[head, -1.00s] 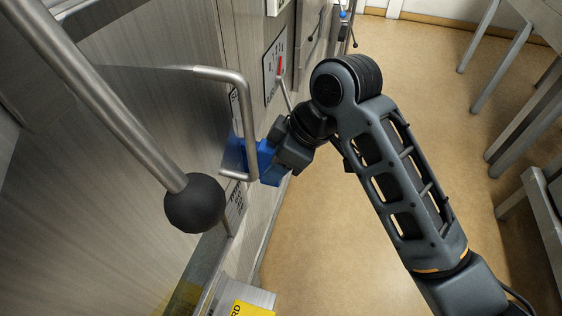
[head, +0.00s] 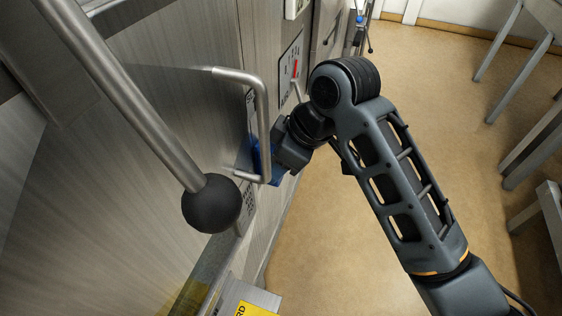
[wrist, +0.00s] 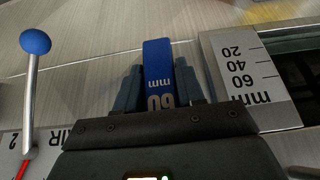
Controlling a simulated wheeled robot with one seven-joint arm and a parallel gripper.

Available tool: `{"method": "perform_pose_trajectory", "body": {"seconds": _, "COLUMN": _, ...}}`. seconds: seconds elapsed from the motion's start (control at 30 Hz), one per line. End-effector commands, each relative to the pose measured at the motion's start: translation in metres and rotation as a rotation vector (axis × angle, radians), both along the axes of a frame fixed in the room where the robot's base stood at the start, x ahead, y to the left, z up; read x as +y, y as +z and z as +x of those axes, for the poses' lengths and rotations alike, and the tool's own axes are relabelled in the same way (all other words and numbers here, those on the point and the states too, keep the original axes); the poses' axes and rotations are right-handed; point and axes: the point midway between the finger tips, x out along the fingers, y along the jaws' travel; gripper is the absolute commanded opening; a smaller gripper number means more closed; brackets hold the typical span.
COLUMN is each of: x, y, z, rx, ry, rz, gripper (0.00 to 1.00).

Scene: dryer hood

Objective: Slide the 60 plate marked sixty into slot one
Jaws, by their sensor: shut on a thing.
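The blue plate marked "60 mm" (wrist: 159,70) sits between the two fingers of my gripper (wrist: 160,88) in the wrist view. My gripper is shut on it, and its far end points at the brushed metal panel. In the head view the blue plate (head: 262,166) shows partly behind a bent metal handle, with my gripper (head: 277,160) close to the panel face. Whether the plate touches the panel or has entered a slot cannot be told. No opening marked slot one can be made out.
A white scale label (wrist: 243,75) reading 20, 40, 60 mm lies right of the plate. A blue-knobbed lever (wrist: 35,42) stands at left. The bent handle (head: 264,120) and a black ball-ended lever (head: 211,203) stick out near my gripper.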

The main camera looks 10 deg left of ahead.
Motion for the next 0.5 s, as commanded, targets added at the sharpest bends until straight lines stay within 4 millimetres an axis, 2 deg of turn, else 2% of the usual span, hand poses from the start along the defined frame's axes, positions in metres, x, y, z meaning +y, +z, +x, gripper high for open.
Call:
{"method": "perform_pose_trajectory", "body": {"seconds": 0.17, "x": 0.004, "y": 0.0007, "z": 0.0009, "rx": -0.002, "ry": 0.0, "rz": 0.001, "gripper": 0.0}}
{"method": "perform_pose_trajectory", "body": {"seconds": 0.2, "x": 0.0043, "y": 0.0007, "z": 0.0009, "rx": -0.002, "ry": 0.0, "rz": 0.001, "gripper": 0.39}}
{"method": "perform_pose_trajectory", "body": {"seconds": 0.5, "x": 0.0039, "y": 0.0003, "z": 0.0008, "rx": -0.001, "ry": 0.0, "rz": 0.0, "gripper": 0.68}}
